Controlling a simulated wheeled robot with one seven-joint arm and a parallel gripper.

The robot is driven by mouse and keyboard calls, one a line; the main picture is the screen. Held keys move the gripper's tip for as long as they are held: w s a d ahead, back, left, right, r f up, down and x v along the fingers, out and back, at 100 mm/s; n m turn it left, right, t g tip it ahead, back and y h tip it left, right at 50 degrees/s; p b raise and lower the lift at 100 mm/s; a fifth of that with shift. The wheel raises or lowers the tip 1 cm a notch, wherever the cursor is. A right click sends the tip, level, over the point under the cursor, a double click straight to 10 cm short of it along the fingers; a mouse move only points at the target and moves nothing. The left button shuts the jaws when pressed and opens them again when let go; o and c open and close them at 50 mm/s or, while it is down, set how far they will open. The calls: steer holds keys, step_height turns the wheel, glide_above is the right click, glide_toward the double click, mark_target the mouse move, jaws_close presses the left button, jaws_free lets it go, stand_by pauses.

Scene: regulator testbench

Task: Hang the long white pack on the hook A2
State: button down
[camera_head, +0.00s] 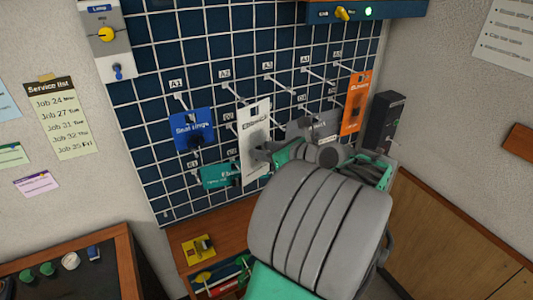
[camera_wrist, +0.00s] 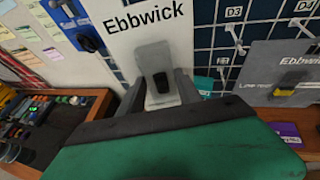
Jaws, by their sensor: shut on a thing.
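The long white pack (camera_head: 254,125), printed "Ebbwick", is upright and slightly tilted in front of the grid board in the head view. Its front fills the upper middle of the wrist view (camera_wrist: 112,22). My gripper (camera_head: 266,153) is shut on its lower part; the grip also shows in the wrist view (camera_wrist: 160,88). The A2 label (camera_head: 225,73) and its hook (camera_head: 236,93) are just up and left of the pack's top. The hook's tip is close to the pack's upper edge; I cannot tell whether they touch.
A blue pack (camera_head: 193,130) hangs left and a teal pack (camera_head: 215,178) lower left. A grey pack (camera_head: 301,128) and an orange pack (camera_head: 356,100) hang right. Bare hooks A3 (camera_head: 280,86) and A4 (camera_head: 318,77) jut out nearby. A wooden bench (camera_head: 180,240) lies below.

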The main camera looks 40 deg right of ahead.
steer(key=shift+w+d+f, duration=0.2)
steer(key=shift+w+d, duration=0.1)
steer(key=shift+w, duration=0.8)
steer(key=shift+w+d+f, duration=0.15)
steer(key=shift+w+d, duration=0.15)
steer(key=shift+w, duration=0.75)
steer(key=shift+w+d+f, duration=0.2)
steer(key=shift+w+d, duration=0.1)
steer(key=shift+w, duration=0.8)
steer(key=c, duration=0.7)
jaws_free()
steer(key=shift+c, duration=0.2)
